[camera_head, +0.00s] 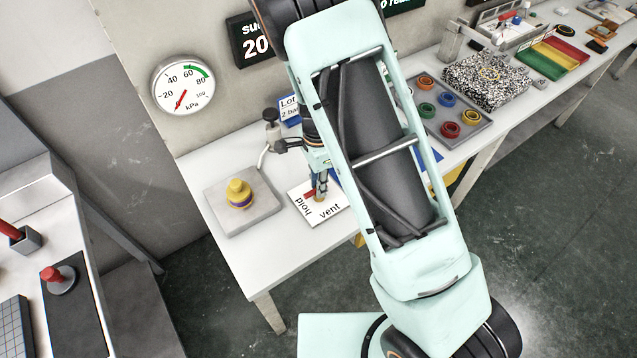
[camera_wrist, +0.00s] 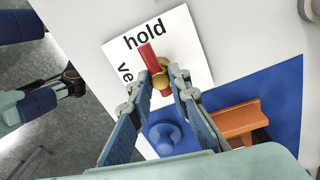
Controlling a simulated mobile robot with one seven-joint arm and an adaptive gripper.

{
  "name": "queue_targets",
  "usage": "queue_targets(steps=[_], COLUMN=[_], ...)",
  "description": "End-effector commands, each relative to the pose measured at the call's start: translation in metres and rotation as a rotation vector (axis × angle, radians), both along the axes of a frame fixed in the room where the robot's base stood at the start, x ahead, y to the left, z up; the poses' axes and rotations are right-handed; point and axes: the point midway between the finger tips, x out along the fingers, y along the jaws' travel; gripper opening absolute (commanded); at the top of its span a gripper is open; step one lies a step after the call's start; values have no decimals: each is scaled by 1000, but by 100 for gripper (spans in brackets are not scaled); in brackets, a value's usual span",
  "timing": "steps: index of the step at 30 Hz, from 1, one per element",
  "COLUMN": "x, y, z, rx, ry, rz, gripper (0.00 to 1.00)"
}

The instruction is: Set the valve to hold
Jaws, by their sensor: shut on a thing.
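The valve sits on a white card (camera_head: 318,217) on the bench, with the words "hold" and "vent" on it. It has a brass body and a red lever (camera_head: 309,193). In the wrist view the red lever (camera_wrist: 149,58) points towards the word "hold" on the card (camera_wrist: 187,37), slanting a little left. The brass part (camera_wrist: 161,80) lies between my fingertips. My gripper (camera_wrist: 164,76) is shut on the valve lever, with a finger on either side. In the head view my gripper (camera_head: 320,190) comes down over the card; my arm hides part of the bench.
A dial gauge (camera_head: 183,85) on the wall shows its red needle near the low end. An orange-brown block (camera_wrist: 235,120) and a blue round piece (camera_wrist: 168,135) are near my fingers.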

Motion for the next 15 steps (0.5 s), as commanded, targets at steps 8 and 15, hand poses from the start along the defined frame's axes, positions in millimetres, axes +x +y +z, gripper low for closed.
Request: queue_targets(steps=[8,15], x=[1,0], y=[1,0], z=[1,0], rx=[1,0], ry=[-3,-1], rz=[0,1], gripper=[28,34])
